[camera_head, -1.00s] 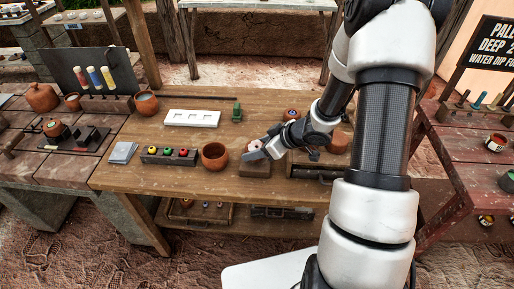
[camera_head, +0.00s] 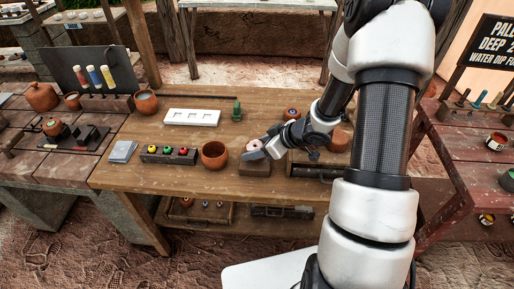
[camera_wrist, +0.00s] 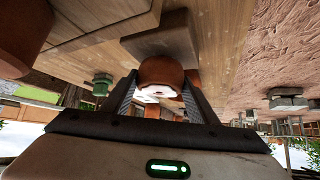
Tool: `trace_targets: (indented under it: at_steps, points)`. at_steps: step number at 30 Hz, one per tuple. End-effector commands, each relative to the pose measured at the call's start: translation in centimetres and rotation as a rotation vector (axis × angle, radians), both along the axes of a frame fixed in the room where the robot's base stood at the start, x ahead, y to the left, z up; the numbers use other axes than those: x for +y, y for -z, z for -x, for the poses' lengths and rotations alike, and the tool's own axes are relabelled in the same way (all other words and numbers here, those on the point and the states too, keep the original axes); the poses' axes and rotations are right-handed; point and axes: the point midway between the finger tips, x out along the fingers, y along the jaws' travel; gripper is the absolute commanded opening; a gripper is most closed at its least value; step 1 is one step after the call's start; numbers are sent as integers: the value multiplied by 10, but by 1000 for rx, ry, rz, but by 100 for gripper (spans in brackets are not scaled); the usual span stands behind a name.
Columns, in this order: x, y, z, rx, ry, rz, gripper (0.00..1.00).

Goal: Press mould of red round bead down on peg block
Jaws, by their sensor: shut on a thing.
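My gripper (camera_wrist: 161,84) is shut on a reddish-brown rounded mould (camera_wrist: 161,71) with a whitish patch on the side facing the wrist camera. The brown peg block (camera_wrist: 158,36) lies just beyond the mould in the wrist view. In the head view my gripper (camera_head: 256,151) is right over the peg block (camera_head: 255,170), near the table's front edge. The gripper mostly hides the mould there. The block's peg is hidden, and I cannot tell whether the mould touches the block or how far down it sits.
A clay bowl (camera_head: 214,156) stands close to the left of the gripper. A dark rack with coloured knobs (camera_head: 170,154) is further left. A white tray (camera_head: 191,118) and a small green object (camera_head: 236,112) are behind. A wooden box (camera_head: 305,168) is close on the right.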

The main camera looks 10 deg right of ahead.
Motion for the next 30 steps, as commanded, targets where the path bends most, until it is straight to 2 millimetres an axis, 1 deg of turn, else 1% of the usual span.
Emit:
trace_targets:
  at_steps: [1,5,6,9,17,20,23,30]
  points:
    - [0,4,2,8,1,3,25]
    - [-1,5,3,10,1,4,25]
    - [-1,5,3,10,1,4,60]
    - [-1,5,3,10,1,3,76]
    - [-1,3,2,7,1,3,76]
    - [-3,-1,4,6,2,3,76]
    - [-10,-12,10,4,4,3,76]
    - [-36,-53,38,4,5,5,76]
